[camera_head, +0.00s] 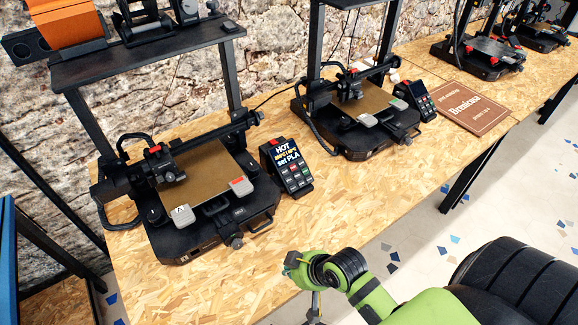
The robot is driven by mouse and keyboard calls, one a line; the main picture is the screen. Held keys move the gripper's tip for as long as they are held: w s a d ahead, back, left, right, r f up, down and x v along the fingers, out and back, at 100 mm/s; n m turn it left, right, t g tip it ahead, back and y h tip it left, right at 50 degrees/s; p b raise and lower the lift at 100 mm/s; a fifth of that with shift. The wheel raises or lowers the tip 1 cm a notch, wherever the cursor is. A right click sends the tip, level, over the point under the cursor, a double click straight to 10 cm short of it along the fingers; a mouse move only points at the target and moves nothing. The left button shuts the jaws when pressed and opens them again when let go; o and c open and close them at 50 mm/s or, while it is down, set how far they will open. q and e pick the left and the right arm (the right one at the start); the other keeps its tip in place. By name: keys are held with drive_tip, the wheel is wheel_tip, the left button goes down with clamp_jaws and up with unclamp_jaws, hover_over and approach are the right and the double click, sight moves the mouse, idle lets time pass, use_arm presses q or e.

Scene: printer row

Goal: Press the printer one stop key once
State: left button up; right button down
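The nearest printer (215,215) stands on the wooden table at the left. It has a brown bed. Its control box (286,170) stands at its right side, with a lit screen (287,151) reading "HOT" and "set PLA". My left gripper is out of view.
A second printer (362,115) with its own control box (416,100) stands farther right. A brown sign (470,107) lies beyond it, and more printers (487,57) stand at the back right. Bare table (225,280) lies in front of the nearest printer. A stone wall (262,62) is behind.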

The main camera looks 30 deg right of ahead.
sight(293, 167)
drive_tip(key=w+t, duration=0.1)
drive_tip(key=w, duration=0.1)
drive_tip(key=w+d+r, duration=0.1)
drive_tip(key=w, duration=0.1)
drive_tip(key=w+r+t+y, duration=0.1)
drive_tip(key=w, duration=0.1)
drive_tip(key=shift+d+r+m+t, duration=0.1)
drive_tip(key=shift+d+m+t, duration=0.1)
drive_tip(key=shift+m+t, duration=0.15)
drive_tip(key=w+d+r+m+t+h, duration=0.2)
drive_tip(key=w+d+r+m+t, duration=0.1)
drive_tip(key=d, duration=0.5)
drive_tip(key=w+d+r+m+t+h, duration=0.2)
drive_tip(key=w+d+r+m+t, duration=0.2)
drive_tip(key=w+d+r, duration=0.3)
drive_tip(key=shift+w+d+t+p, duration=0.35)
drive_tip(key=shift+w+t, duration=0.1)
drive_tip(key=shift+w, duration=0.8)
drive_tip(key=shift+f+m, duration=0.1)
drive_tip(key=shift+m, duration=0.15)
drive_tip(key=w+f+b, duration=0.1)
drive_tip(key=f+b, duration=0.1)
drive_tip(key=w+f+b, duration=0.3)
drive_tip(key=f, duration=0.1)
drive_tip(key=shift+w+a+b, duration=0.15)
drive_tip(key=shift+a+b, duration=0.1)
drive_tip(key=shift+b, duration=0.15)
drive_tip(key=shift+w+f+b, duration=0.4)
drive_tip(key=shift+w+b, duration=0.15)
drive_tip(key=shift+f, duration=0.1)
